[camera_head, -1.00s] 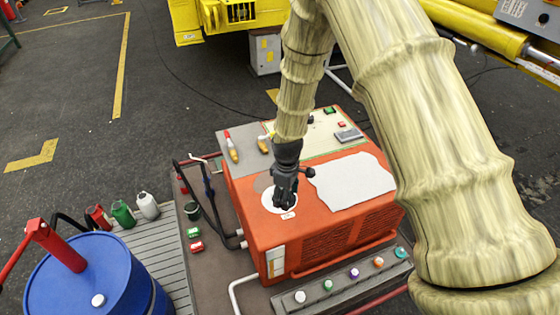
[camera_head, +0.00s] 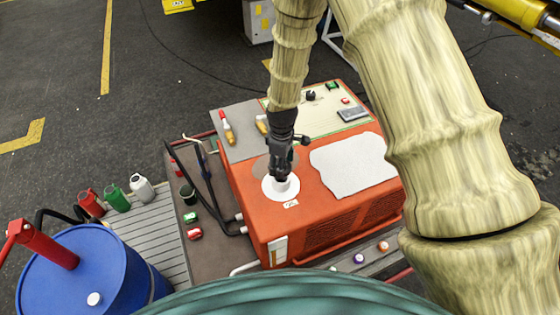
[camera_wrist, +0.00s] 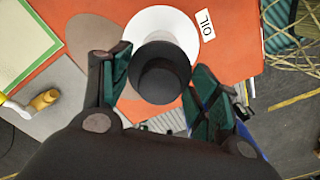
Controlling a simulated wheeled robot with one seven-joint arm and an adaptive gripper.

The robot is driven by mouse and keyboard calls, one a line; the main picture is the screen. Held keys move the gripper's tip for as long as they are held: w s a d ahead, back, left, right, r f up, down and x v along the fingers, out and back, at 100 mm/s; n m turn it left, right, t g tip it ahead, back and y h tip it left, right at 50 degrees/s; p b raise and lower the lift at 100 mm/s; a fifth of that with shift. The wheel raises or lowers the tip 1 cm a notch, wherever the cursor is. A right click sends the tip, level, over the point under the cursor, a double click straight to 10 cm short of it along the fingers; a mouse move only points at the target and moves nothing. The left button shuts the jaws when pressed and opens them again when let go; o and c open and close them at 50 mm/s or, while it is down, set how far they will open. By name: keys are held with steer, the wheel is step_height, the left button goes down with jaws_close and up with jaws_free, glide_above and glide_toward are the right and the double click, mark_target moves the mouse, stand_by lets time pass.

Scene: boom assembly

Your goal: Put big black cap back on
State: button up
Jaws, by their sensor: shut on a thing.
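The big black cap (camera_wrist: 162,76) is round and dark, between the green-padded fingers of my gripper (camera_wrist: 158,92) in the wrist view. My gripper is shut on it. Behind the cap is a white disc (camera_wrist: 150,22) on the orange machine, beside an OIL label (camera_wrist: 205,25). In the head view my gripper (camera_head: 280,176) is over the white disc (camera_head: 268,193), with a short white neck (camera_head: 284,190) showing just below the fingers.
Several bottles (camera_head: 117,199) and a blue drum (camera_head: 85,275) stand at left. Small red and green items (camera_head: 194,233) lie on the platform.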

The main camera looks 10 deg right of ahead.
steer(key=shift+f+b, duration=0.8)
steer(key=shift+f, duration=0.85)
steer(key=shift+s+f, duration=0.1)
steer(key=shift+f, duration=0.45)
stand_by(0.7)
steer(key=o, duration=0.8)
steer(key=shift+r+p, duration=3.2)
steer(key=shift+r, duration=2.35)
